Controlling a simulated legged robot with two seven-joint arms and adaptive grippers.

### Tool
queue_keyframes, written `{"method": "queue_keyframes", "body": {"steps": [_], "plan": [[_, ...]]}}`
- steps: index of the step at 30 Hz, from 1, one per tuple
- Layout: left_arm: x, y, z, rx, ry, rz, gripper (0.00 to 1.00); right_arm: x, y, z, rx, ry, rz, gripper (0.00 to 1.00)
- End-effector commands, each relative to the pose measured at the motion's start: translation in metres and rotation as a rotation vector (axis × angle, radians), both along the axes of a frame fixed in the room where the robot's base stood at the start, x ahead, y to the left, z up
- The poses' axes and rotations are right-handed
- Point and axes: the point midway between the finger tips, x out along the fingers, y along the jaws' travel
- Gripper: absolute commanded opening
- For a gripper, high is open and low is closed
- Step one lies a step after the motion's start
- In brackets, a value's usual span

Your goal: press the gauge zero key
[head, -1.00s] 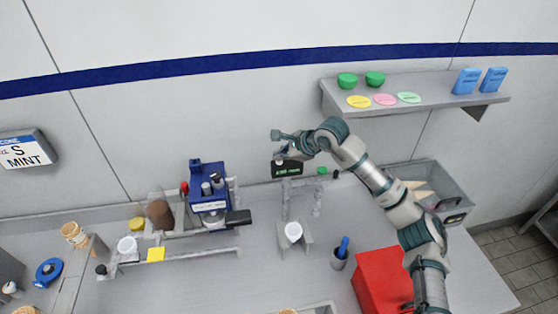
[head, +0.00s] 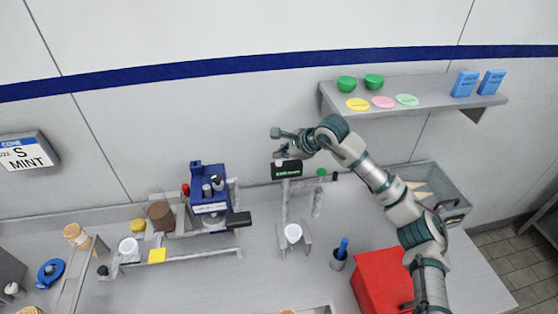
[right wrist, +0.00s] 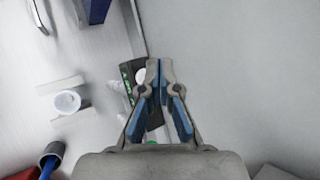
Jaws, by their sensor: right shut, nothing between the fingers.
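The gauge (head: 287,170) is a dark box with a lit green readout, on a grey stand near the back wall. Its dark face and green readout also show in the right wrist view (right wrist: 127,74). A white round button (right wrist: 140,75), apparently the zero key, sits on the gauge just left of my fingertips. My right gripper (head: 282,154) is just above the gauge in the head view. In the right wrist view my right gripper (right wrist: 159,66) has its tips together and empty, partly covering the gauge. I cannot tell whether they touch the gauge. My left gripper is not in view.
A green round knob (head: 321,172) sits right of the gauge. A white cup (head: 293,232) in a holder stands in front, with a blue-handled tool (head: 343,245) in a pot. A blue machine (head: 208,190) is left; a red box (head: 382,280) is right.

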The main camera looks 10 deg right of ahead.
Motion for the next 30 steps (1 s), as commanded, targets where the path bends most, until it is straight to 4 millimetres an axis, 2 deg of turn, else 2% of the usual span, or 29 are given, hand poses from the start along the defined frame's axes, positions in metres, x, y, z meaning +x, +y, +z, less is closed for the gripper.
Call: {"method": "queue_keyframes", "body": {"steps": [11,24,30], "plan": [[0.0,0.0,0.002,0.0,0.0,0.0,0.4,0.0,0.0,0.003,0.0,0.0,0.0,0.0],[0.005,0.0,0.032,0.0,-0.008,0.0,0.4,0.0,0.0,0.045,0.0,0.0,0.0,0.0],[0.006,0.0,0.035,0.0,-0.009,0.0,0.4,0.0,0.0,0.051,0.0,0.002,0.001,0.0]]}}
